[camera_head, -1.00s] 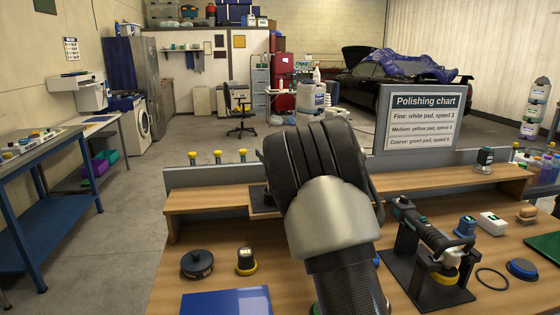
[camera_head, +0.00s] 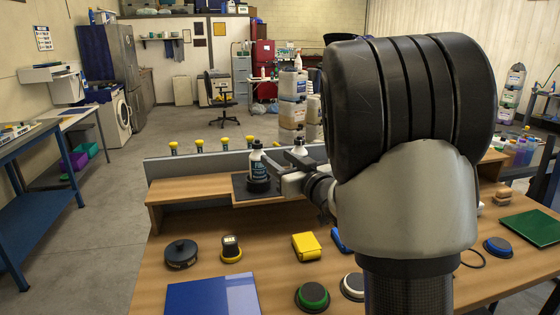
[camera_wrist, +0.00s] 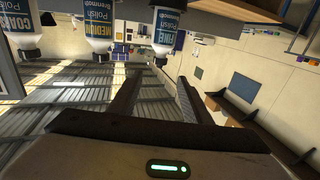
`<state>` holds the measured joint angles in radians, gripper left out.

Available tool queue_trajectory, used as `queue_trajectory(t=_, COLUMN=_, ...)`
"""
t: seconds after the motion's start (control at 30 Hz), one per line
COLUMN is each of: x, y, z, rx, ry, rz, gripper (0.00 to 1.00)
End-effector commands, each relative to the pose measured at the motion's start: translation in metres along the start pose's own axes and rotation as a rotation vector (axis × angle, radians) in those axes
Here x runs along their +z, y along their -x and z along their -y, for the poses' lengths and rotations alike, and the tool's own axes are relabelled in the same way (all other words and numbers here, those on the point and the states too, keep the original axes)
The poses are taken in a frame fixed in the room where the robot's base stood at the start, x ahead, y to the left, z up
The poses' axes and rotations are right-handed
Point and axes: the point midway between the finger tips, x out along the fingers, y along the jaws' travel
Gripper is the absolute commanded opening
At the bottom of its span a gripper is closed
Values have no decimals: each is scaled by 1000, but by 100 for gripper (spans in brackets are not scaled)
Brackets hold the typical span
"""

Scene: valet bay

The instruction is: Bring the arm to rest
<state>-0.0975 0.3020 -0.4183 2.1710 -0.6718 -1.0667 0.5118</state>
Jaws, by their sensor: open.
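My gripper (camera_head: 280,170) is open at the raised shelf, on the right side of a white polish bottle (camera_head: 257,168) with a dark label and dark base. The bottle stands upright on a dark mat. A second bottle top (camera_head: 299,146) shows behind the gripper. In the wrist view my fingers (camera_wrist: 158,82) are spread with nothing between them. That view is turned over: the Fine polish bottle (camera_wrist: 167,22) is just beyond the fingers, with the Medium bottle (camera_wrist: 99,28) and Coarse bottle (camera_wrist: 24,32) to its left. My large arm link hides the right middle of the head view.
On the bench are a blue panel (camera_head: 212,297), a black disc (camera_head: 181,254), a yellow-based wax tin (camera_head: 231,248), a yellow block (camera_head: 306,246), a green-rimmed pad (camera_head: 312,297) and a green panel (camera_head: 531,226). Yellow-topped posts (camera_head: 225,145) stand along the back panel. Open floor lies at left.

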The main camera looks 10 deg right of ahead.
Motion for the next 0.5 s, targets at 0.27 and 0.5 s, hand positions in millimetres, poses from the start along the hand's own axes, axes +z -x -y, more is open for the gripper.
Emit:
queue_trajectory(t=0.27, x=0, y=0, z=0, rx=2, ry=0, rz=1, gripper=44)
queue_trajectory(t=0.5, x=-17, y=22, z=-16, rx=144, ry=-1, rz=86, gripper=44)
